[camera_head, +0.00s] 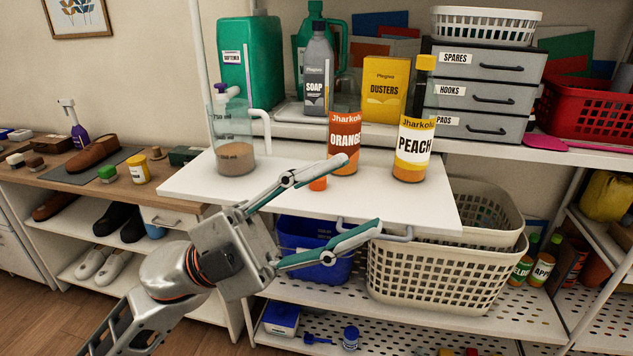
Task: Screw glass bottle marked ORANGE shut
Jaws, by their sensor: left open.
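The glass bottle marked ORANGE (344,134) stands upright on the white pull-out board (420,209). Its upper part is clear glass, and no cap shows on it. A small orange cap (318,184) lies on the board in front of it, close to the upper finger of my left gripper. A bottle marked PEACH (413,143) with a yellow cap stands to its right. My left gripper (358,194) is open and empty, its fingers spread over the board's front edge. The upper fingertip overlaps the foot of the ORANGE bottle in view; I cannot tell if they touch. My right gripper is not in view.
A clear measuring jug (234,158) stands on the board's left. Behind are a soap bottle (318,72), a yellow dusters box (386,88) and grey drawers (480,63). A cream basket (440,275) sits below. The board's right front is clear.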

